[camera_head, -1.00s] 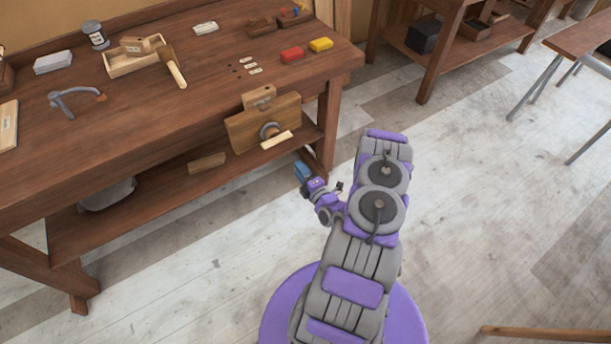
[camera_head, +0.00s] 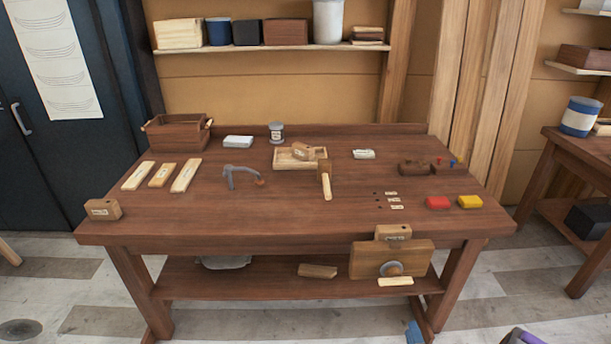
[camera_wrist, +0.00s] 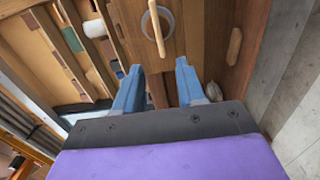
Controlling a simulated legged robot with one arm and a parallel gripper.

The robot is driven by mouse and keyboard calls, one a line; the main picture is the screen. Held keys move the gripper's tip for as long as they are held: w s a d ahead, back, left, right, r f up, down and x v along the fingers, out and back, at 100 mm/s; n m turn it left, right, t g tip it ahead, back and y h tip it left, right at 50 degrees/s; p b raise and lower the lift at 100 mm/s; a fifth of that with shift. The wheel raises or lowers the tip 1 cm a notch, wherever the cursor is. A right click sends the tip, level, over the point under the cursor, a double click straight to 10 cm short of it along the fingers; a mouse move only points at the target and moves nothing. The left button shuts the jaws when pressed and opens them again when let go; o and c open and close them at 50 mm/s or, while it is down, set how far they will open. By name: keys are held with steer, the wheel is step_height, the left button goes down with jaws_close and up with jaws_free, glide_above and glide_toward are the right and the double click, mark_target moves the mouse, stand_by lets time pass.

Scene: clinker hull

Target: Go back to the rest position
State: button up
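My gripper shows in the wrist view (camera_wrist: 157,85) with its two blue fingers apart and nothing held between them. In the head view only a blue fingertip (camera_head: 414,332) shows at the bottom edge, beside the bench's right front leg, and a bit of my purple arm is at the bottom right. The workbench (camera_head: 290,238) stands ahead. A wooden front vise (camera_head: 357,262) with a round grey fitting hangs at its right front. In the wrist view a round grey ring and a light wooden bar lie beyond the fingers.
On the bench are a mallet (camera_head: 326,183), a grey clamp-like tool (camera_head: 240,177), a wooden tray (camera_head: 284,160), a red block (camera_head: 438,202) and a yellow block (camera_head: 470,201). A lower shelf (camera_head: 245,285) holds a wood block. A second bench stands at right.

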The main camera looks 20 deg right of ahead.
steer(key=w+d+r+g+y, duration=0.1)
steer(key=w+r+g+y, duration=0.2)
steer(key=w+r+g, duration=0.4)
steer(key=s+a+r+m+g+h, duration=0.1)
steer(key=s+a+r+m+g, duration=0.1)
steer(key=a+r+m+g, duration=0.3)
steer(key=s+a+r+m+g+h, duration=0.1)
steer(key=s+a+r, duration=0.1)
steer(key=r, duration=0.6)
steer(key=s+a+r+m+g+y, duration=0.1)
steer(key=s+a+r+m+g, duration=0.1)
steer(key=s+a+r, duration=0.3)
steer(key=s+a+r+m+g+y, duration=0.1)
steer(key=s+a+r+m, duration=0.3)
steer(key=s+a, duration=0.8)
steer(key=s+a+r+m+g+y, duration=0.1)
steer(key=s+a+r+m+g, duration=0.2)
steer(key=s+a+r, duration=0.4)
steer(key=s+a, duration=0.2)
steer(key=s, duration=0.1)
steer(key=shift+s+a, duration=0.15)
steer(key=shift+s, duration=0.15)
